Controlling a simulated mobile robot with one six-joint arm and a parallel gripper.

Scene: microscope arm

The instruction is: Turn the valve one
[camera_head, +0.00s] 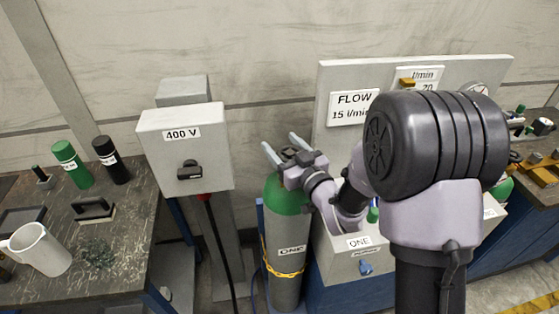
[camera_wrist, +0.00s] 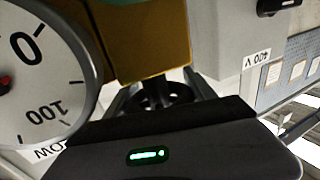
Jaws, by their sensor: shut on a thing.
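The cylinder labelled ONE (camera_head: 288,250), grey with a green shoulder, stands left of the panel box (camera_head: 345,250), a yellow chain around it. My gripper (camera_head: 282,147) is at the cylinder's top, its two pale fingers reaching up and left. In the wrist view the black handwheel of valve one (camera_wrist: 168,92) lies between the fingers of my gripper (camera_wrist: 163,86), which is shut on it. The wheel's near part is hidden behind the gripper body. In the head view the gripper mostly covers the valve.
A round gauge (camera_wrist: 40,85) and a brass block (camera_wrist: 142,40) are close to the gripper in the wrist view. The 400 V box (camera_head: 185,150) stands left of the cylinder. A flow panel (camera_head: 345,75) rises behind my arm. A bench with a mug (camera_head: 42,250) is at left.

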